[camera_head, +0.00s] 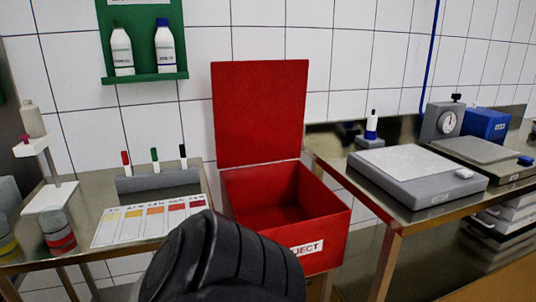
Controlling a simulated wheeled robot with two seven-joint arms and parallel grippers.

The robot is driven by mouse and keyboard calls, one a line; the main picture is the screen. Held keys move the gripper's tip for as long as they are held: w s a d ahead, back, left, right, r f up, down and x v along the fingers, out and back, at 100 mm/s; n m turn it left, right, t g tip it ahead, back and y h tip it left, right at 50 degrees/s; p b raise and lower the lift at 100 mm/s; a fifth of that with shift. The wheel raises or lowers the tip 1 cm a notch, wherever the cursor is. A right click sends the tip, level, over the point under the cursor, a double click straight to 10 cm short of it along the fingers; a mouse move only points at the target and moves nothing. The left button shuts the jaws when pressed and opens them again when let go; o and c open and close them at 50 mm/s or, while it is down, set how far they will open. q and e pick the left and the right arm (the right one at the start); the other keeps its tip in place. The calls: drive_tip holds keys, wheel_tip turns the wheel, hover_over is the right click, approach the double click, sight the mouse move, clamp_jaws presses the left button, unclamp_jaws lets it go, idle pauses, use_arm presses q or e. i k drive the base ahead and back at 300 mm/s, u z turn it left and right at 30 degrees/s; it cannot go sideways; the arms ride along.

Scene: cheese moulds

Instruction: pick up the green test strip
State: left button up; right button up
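A green-tipped strip (155,157) stands upright in a grey holder (158,181) on the left metal table. A red-tipped one (126,160) stands to its left and a black-tipped one (183,155) to its right in the same holder. The lower ends are hidden in the holder. A dark ribbed part, which looks like one of my arm links, fills the bottom centre and covers the table's front right corner. Neither of my grippers shows, and nothing is seen touching the strips.
A colour chart (150,221) lies before the holder. A stand with jars (58,232) is at left. An open red reject bin (325,219) with its lid up stands right of the holder. The right table (318,170) carries scales. A green shelf (145,78) with bottles hangs above.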

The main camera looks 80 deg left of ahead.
sight(153, 150)
drive_tip(key=i, duration=0.25)
drive_tip(key=u, duration=3.95)
